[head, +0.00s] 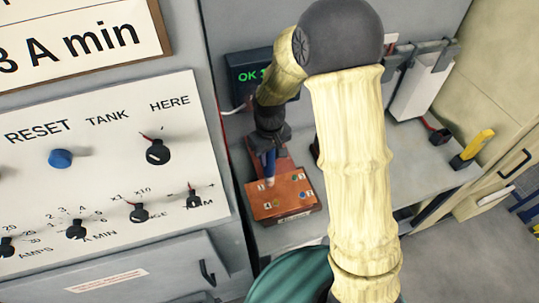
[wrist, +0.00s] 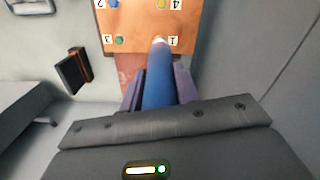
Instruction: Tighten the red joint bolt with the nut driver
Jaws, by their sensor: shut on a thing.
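My gripper (head: 268,142) is shut on a blue-handled nut driver (wrist: 158,85), which points at the orange-brown joint block (head: 283,211). In the wrist view the driver's pale end (wrist: 159,41) lies over the spot beside label 1 on the block (wrist: 140,22). No red bolt shows; the driver covers that spot, and I cannot tell whether it is seated on a bolt. A green bolt (wrist: 119,40) is by label 3, a yellow bolt (wrist: 161,4) by label 4 and a blue bolt (wrist: 114,3) by label 2.
A dark display (head: 249,77) with green "OK" text, partly hidden by my arm, stands behind the block. A labelled control panel (head: 100,180) is at the left. A yellow-and-black object (head: 472,149) lies at the bench's right. The grey bench (head: 408,160) has free room there.

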